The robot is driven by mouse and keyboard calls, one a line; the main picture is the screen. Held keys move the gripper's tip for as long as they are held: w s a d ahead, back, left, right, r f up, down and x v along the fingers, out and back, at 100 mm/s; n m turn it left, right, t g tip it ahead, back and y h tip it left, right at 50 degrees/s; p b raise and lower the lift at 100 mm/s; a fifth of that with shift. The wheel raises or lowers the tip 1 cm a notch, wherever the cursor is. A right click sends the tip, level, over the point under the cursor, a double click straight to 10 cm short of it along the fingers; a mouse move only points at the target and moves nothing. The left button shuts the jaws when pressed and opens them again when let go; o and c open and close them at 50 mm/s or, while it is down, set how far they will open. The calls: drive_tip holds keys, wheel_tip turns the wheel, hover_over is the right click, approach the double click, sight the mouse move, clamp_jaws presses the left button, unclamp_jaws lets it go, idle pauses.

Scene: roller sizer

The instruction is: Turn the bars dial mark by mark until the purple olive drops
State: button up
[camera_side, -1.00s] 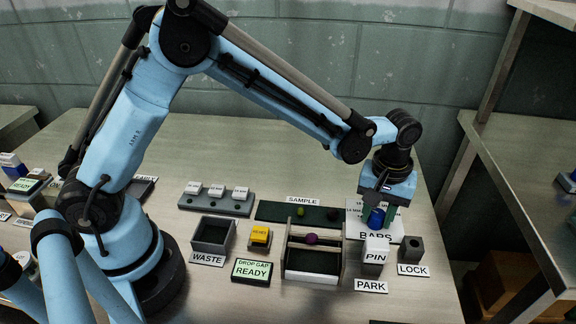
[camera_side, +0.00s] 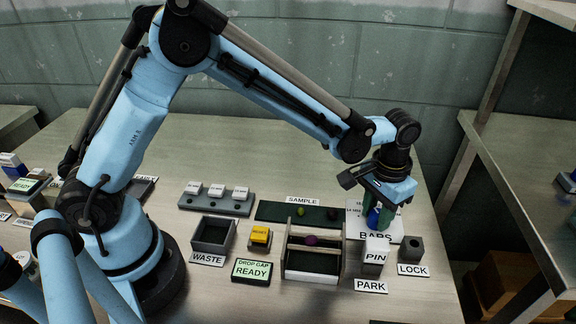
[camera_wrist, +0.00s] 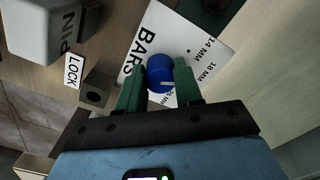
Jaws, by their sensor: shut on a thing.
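The blue bars dial (camera_wrist: 159,72) stands on its white plate marked BARS (camera_wrist: 205,30); it also shows in the side view (camera_side: 374,218). My gripper (camera_wrist: 160,85) is shut on the dial, with a green finger on either side of it; it also shows in the side view (camera_side: 382,215). A pale mark is on the dial; which printed size it points at I cannot tell. The purple olive (camera_side: 312,240) rests up on the bars of the roller sizer (camera_side: 313,262). The DROP GAP display (camera_side: 252,271) reads READY.
The PIN block (camera_side: 375,252) stands at the PARK label, close in front of the dial. The LOCK block (camera_side: 411,250) is right of it. The WASTE bin (camera_side: 212,235), a yellow button (camera_side: 260,236) and the SAMPLE strip (camera_side: 270,211) with other olives lie left.

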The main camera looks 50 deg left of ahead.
sight(377, 213)
drive_tip(key=shift+m, duration=0.4)
drive_tip(key=o, duration=1)
drive_tip(key=shift+o, duration=0.2)
wheel_tip(377, 213, up, 12)
